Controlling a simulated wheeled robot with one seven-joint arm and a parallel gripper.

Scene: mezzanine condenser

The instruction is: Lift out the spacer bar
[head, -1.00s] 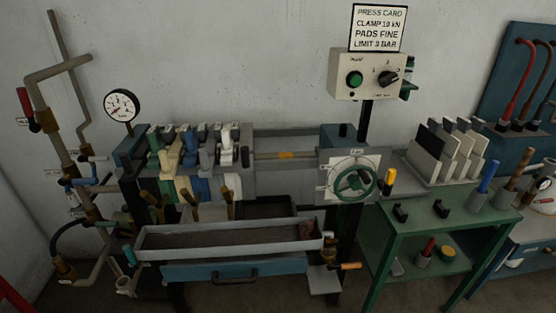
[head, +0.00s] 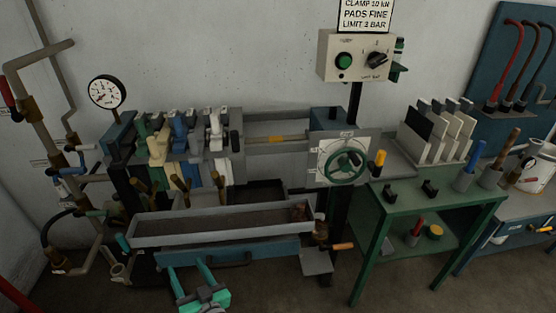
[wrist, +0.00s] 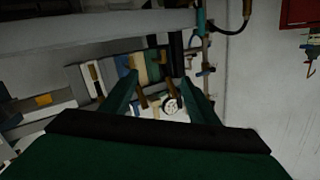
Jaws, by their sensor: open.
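A filter press stands against the wall, with a pack of coloured plates (head: 178,140) at its left and a handwheel (head: 346,164) at its right. A pale bar with an orange-yellow band (head: 274,139) lies across the gap between the pack and the handwheel end. It looks like the spacer bar, but I cannot be sure. The orange band also shows in the wrist view (wrist: 43,100). My gripper (head: 187,268) is open and empty, low in front of the blue drawer, well apart from the bar. Its two green fingers (wrist: 160,82) stand apart in the wrist view.
A long grey trough (head: 230,232) and a blue drawer (head: 250,250) stick out below the press. Pipes (head: 38,115) and a gauge (head: 106,91) are at the left. A green table (head: 445,205) with a plate rack beside it stands at the right. A control box (head: 355,55) hangs above.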

